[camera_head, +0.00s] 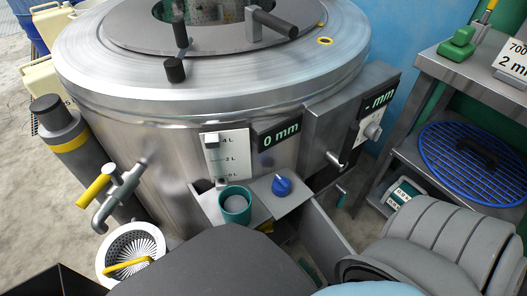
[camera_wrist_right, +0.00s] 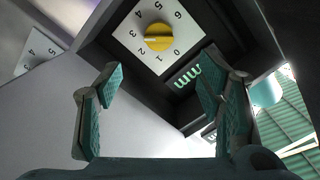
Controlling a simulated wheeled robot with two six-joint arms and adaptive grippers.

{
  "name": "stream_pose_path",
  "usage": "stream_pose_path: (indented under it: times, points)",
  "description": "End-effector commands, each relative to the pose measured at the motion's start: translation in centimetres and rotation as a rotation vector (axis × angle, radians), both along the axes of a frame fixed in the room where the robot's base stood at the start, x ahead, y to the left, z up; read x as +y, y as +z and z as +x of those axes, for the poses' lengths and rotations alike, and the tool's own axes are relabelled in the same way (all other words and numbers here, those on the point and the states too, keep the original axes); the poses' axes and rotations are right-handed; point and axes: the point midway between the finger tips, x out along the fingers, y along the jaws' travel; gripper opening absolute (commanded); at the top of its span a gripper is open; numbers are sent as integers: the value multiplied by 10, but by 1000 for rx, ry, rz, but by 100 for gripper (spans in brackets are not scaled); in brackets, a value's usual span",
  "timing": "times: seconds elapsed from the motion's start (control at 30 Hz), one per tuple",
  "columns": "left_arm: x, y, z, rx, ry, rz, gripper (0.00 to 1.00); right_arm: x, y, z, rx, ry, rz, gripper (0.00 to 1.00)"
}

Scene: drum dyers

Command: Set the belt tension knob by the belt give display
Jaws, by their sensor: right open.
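In the right wrist view a yellow knob (camera_wrist_right: 158,37) sits on a white dial plate (camera_wrist_right: 180,28) numbered 0 to 6. Its exact setting is hard to tell. A dark display (camera_wrist_right: 187,75) beside it shows "mm"; its figure is not legible. My right gripper (camera_wrist_right: 158,90) is open and empty, its teal fingers spread below and apart from the knob. In the head view one display (camera_head: 277,136) on the drum reads "0 mm", and another (camera_head: 379,103) on a side box reads "- mm". I cannot tell which one is belt give. My left gripper is not in view.
The steel drum (camera_head: 170,130) fills the middle. A blue knob (camera_head: 282,186) and a teal cup (camera_head: 235,203) are on a low ledge. A tap (camera_head: 120,190) with a yellow handle sticks out left above a white basket (camera_head: 130,246). A shelf (camera_head: 465,72) stands right.

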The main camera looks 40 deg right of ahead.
Motion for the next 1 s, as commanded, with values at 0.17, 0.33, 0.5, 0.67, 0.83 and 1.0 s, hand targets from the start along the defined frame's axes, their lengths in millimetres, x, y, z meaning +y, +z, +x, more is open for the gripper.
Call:
stream_pose_path:
  times: [0.17,0.33,0.5,0.67,0.83,1.0]
  points:
    - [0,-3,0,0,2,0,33,-3,1,24,-4,-16,0,61]
    - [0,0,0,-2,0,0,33,-6,0,72,-6,-21,1,61]
    - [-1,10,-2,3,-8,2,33,-7,-1,115,-3,-21,0,61]
    - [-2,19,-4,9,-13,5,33,-7,-1,135,0,-20,0,61]
    - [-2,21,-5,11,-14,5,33,-7,0,138,0,-18,0,61]
    - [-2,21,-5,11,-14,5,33,-6,0,138,0,-18,0,49]
